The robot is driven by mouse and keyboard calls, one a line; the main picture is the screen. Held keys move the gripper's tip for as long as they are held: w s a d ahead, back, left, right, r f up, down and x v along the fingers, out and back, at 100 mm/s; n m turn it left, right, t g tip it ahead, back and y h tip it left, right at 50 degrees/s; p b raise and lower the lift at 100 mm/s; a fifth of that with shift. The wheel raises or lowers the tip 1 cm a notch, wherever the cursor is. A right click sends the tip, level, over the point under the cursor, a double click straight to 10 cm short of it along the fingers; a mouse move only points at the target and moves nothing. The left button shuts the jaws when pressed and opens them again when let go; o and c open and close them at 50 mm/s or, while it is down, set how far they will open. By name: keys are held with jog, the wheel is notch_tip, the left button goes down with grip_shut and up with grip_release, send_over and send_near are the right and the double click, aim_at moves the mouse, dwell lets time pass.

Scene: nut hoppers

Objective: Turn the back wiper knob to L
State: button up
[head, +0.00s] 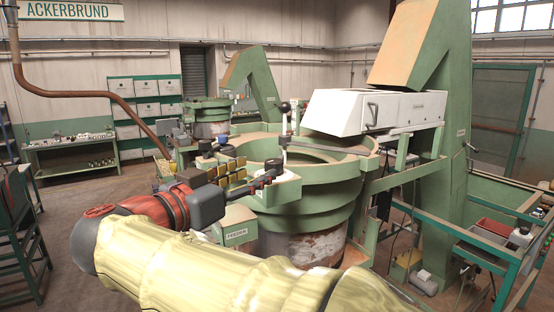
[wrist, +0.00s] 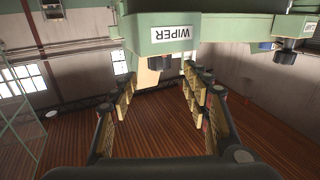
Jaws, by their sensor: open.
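A pale green box with a WIPER label (wrist: 184,33), upside down in the wrist view, lies ahead of my gripper. A dark knob (wrist: 160,63) on this box shows between the fingertips, apparently beyond them and untouched. Its pointer and any letters cannot be made out. My gripper (wrist: 163,78) is open and empty, with a finger on each side of the view. In the head view my gripper (head: 258,172) reaches right toward a box by the green hopper bowl (head: 320,200). A black knob (head: 274,164) stands there, partly behind the fingers.
A tall lever (head: 284,135) with a black top rises close to the gripper. A second dark knob (wrist: 285,56) is at right in the wrist view. A white chute (head: 370,110) overhangs the bowl. A FEEDER box (head: 238,234) sits below.

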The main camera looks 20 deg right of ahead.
aim_at(269, 164)
jog(key=p+x, duration=0.2)
jog(key=x, duration=0.6)
jog(key=c, duration=0.3)
grip_shut()
dwell(0.4)
